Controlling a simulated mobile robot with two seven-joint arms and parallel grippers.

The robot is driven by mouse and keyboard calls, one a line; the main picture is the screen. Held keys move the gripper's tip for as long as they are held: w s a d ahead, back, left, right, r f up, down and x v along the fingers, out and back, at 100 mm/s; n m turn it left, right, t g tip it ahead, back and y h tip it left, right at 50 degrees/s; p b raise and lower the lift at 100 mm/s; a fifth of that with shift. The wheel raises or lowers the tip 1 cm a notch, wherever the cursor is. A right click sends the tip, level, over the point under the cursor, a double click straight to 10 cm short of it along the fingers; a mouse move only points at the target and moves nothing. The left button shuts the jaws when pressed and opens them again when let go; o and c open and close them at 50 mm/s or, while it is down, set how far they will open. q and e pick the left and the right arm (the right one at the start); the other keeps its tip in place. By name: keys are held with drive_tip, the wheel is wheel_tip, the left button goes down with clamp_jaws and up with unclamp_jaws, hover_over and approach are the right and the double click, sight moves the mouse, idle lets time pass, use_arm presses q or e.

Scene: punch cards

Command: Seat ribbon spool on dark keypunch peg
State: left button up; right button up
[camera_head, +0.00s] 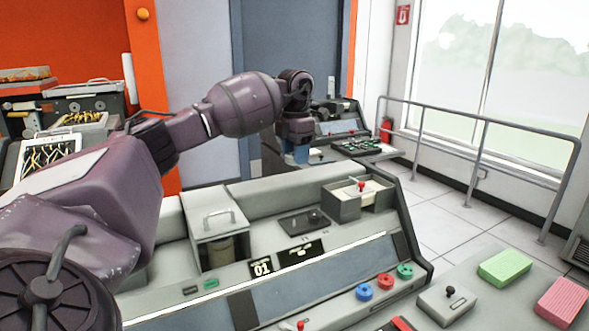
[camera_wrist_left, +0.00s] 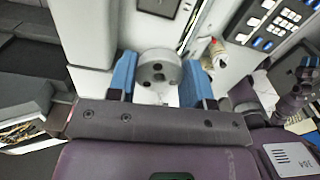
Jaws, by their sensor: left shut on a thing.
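My left gripper (camera_head: 298,156) reaches over the near console to the farther console in the head view, its blue fingertips pointing down. In the left wrist view my left gripper (camera_wrist_left: 159,82) is shut on a grey round piece with dark holes in its face, which looks like the ribbon spool (camera_wrist_left: 157,68). The spool is hidden by the gripper in the head view. The farther dark keypunch (camera_head: 340,127) has a sloped panel beside the gripper. I cannot make out its peg. My right gripper is not in view.
The near console (camera_head: 300,221) fills the foreground, with blue (camera_head: 364,292), red (camera_head: 385,281) and green (camera_head: 404,271) round pieces on it. A railing (camera_head: 478,140) runs along the window. Floor (camera_head: 440,205) between is clear.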

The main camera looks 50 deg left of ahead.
use_arm(q)
drive_tip(key=shift+r+p, duration=0.55)
drive_tip(key=shift+r, duration=1.45)
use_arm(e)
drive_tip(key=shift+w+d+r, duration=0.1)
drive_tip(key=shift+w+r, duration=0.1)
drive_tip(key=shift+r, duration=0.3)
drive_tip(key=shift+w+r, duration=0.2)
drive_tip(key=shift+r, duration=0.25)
use_arm(q)
drive_tip(key=shift+f, duration=0.15)
